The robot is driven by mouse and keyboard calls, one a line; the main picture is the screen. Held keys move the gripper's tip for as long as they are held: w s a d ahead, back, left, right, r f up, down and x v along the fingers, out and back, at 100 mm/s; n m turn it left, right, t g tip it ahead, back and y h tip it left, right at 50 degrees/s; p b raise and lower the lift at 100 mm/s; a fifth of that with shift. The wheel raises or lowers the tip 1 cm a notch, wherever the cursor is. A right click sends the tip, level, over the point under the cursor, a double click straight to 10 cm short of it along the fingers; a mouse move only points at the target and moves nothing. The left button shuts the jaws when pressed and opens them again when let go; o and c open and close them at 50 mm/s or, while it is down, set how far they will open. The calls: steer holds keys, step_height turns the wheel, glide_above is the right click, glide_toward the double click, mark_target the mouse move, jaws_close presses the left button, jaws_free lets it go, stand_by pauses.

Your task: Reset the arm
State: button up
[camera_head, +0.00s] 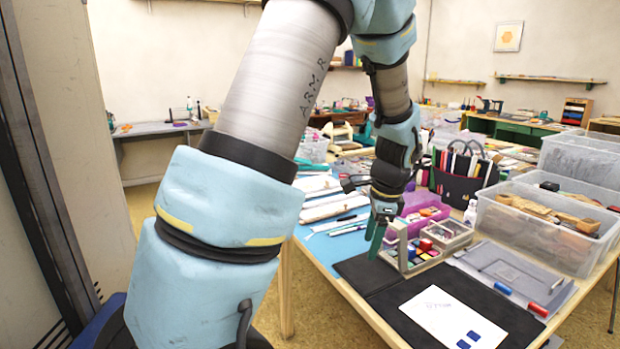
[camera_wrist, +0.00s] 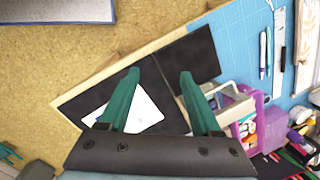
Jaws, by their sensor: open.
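My gripper (camera_head: 381,238) hangs over the table beside a tray of inkpads (camera_head: 412,262). In the wrist view its two green fingers (camera_wrist: 160,85) are spread apart with nothing between them. The tray holds several small coloured pads and blocks, and it partly shows in the wrist view behind the right finger. A white sheet (camera_head: 452,318) with handwriting and two dark blue stamp marks lies on a black mat (camera_head: 505,312). In the wrist view the left finger covers part of the sheet (camera_wrist: 148,113).
Clear plastic bins (camera_head: 535,225) stand at the right. A grey board (camera_head: 512,277) with a blue and a red marker lies near them. A striped bag (camera_head: 463,175) and a purple bin (camera_head: 424,207) stand behind the tray. Pens lie on a blue mat (camera_head: 322,243) at the left.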

steer(key=s+a+n, duration=0.3)
steer(key=a+n, duration=0.2)
steer(key=a, duration=0.1)
steer(key=s+a+r+n+h, duration=0.1)
steer(key=s+a+n, duration=0.2)
steer(key=a+n, duration=0.3)
steer(key=s+a+r+n, duration=0.1)
steer(key=s+a+n, duration=0.2)
steer(key=a+n, duration=0.3)
steer(key=shift+s+a+r, duration=0.2)
steer(key=shift+a+r, duration=0.05)
steer(key=shift+a, duration=1)
